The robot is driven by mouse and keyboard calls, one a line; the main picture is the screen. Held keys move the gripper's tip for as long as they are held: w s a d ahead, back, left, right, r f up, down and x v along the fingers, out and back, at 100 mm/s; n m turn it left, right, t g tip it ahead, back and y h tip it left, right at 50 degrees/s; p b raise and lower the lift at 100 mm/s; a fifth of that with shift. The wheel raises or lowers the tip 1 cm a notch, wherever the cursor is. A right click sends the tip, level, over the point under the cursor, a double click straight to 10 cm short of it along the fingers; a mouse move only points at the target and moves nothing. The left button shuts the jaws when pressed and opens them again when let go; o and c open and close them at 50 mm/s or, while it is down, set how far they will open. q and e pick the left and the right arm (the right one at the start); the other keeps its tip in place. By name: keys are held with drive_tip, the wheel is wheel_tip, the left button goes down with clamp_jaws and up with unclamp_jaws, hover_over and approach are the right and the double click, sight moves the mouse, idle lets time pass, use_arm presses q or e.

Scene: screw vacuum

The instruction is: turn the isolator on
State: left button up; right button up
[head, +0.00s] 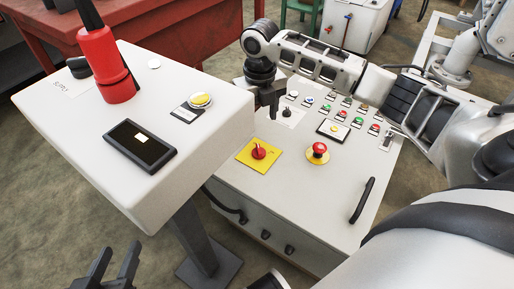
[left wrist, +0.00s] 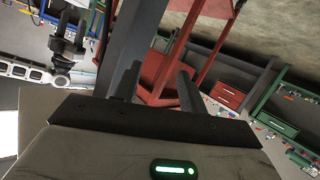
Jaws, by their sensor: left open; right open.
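The isolator is a red rotary knob (head: 258,151) on a yellow square plate (head: 246,158), on the sloping white panel of the control cabinet in the head view. My right gripper (head: 266,108) is open, points down, and hangs above the panel's back left part, behind the isolator. It appears apart from the knob, with no object between its fingers. My left gripper (head: 119,252) is open and empty at the bottom left of the head view, well away from the isolator. Its fingers show in the left wrist view (left wrist: 157,88); the isolator is not seen there.
A red emergency stop (head: 318,150) sits right of the isolator, with several small buttons behind. A white pedestal box (head: 60,115) on a grey post (head: 192,240) stands at left, carrying a red cylinder (head: 103,65). A black handle (head: 362,200) rises from the cabinet's right side.

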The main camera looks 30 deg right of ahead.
sight(259, 149)
wheel_tip(259, 149, down, 11)
drive_tip(key=b, duration=0.3)
drive_tip(key=shift+r+b, duration=0.15)
drive_tip(key=shift+b, duration=0.25)
use_arm(q)
drive_tip(key=shift+w+d+r+n+t+h, duration=0.25)
drive_tip(key=shift+d+r+n+t+h, duration=0.45)
drive_tip(key=shift+r+h, duration=0.1)
use_arm(e)
drive_tip(key=shift+f, duration=0.7)
